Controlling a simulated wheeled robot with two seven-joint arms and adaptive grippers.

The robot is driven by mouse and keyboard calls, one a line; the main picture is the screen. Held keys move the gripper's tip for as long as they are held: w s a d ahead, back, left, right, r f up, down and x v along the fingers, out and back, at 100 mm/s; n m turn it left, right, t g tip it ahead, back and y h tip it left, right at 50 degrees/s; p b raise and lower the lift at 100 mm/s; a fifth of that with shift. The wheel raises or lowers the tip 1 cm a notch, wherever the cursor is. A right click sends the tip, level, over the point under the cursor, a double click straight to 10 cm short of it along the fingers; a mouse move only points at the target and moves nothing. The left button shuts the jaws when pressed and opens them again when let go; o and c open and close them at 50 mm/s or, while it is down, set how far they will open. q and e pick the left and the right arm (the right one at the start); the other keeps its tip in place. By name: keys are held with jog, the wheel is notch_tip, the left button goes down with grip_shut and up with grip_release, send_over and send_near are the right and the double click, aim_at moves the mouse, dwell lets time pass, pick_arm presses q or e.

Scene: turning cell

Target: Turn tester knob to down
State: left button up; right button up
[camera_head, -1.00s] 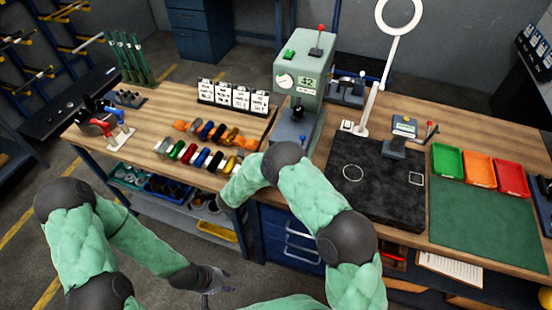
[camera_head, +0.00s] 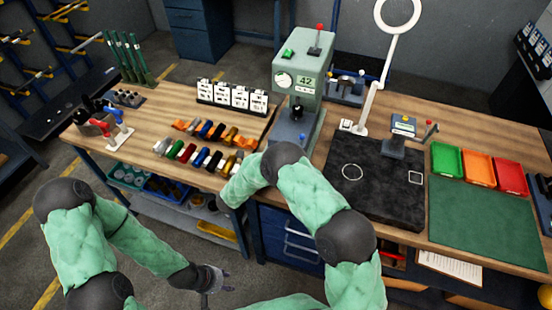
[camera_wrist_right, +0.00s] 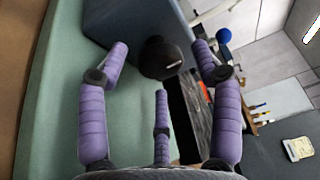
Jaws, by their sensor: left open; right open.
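The tester is the pale green machine (camera_head: 303,65) at the back of the bench, with a round dial and a display reading 42. A dark, knob-like part (camera_head: 297,108) shows on its front; its setting is too small to read. In the right wrist view a black round knob (camera_wrist_right: 160,58) with a small pale mark lies just beyond and between the spread purple fingers of my right gripper (camera_wrist_right: 164,62). The fingers look apart from it. The head view does not show my right gripper. My left gripper (camera_head: 218,280) is open and empty, low in front of the bench.
A blue ball handle (camera_head: 302,137) is low on the tester's front; a red-topped lever (camera_head: 318,38) is on top. Several coloured parts (camera_head: 205,155) lie left, with label cards (camera_head: 232,97) behind. A black mat (camera_head: 375,185) and coloured trays (camera_head: 478,168) are right.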

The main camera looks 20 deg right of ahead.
jog(key=v, duration=1.2)
jog(key=shift+f, duration=0.1)
